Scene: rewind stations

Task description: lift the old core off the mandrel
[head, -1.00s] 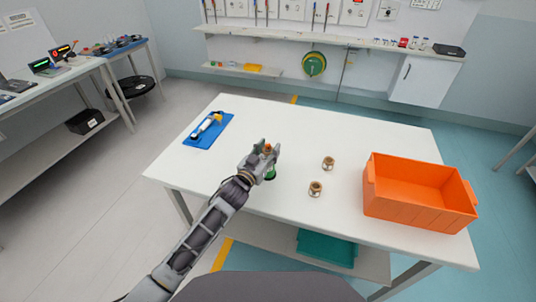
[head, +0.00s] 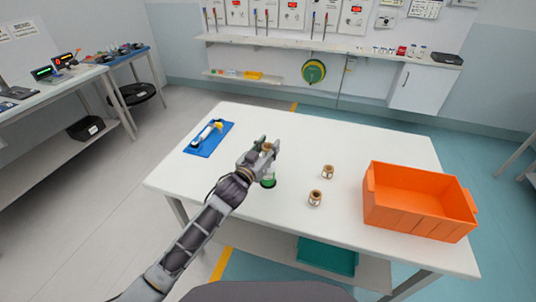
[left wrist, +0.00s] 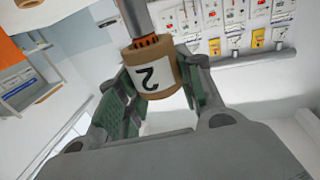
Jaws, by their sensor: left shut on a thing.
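The old core, a tan ring with a dark 2 on a white label, is between the fingers of my left gripper (head: 265,148). It shows in the left wrist view (left wrist: 152,75), with the green finger pads on both sides. The grey mandrel shaft (left wrist: 137,16) enters one end of the core, where orange parts show at the rim. The core still looks to be around the shaft's end; its far end is hidden. The mandrel's green base (head: 268,183) stands on the table below the gripper, apart from the core. My right gripper is not in view.
Two other tan cores stand on the white table (head: 225,178), one farther back (head: 328,171) and one nearer (head: 315,198). An orange bin (head: 420,212) is at the right. A blue mat (head: 203,147) with a white and yellow tool is at the left.

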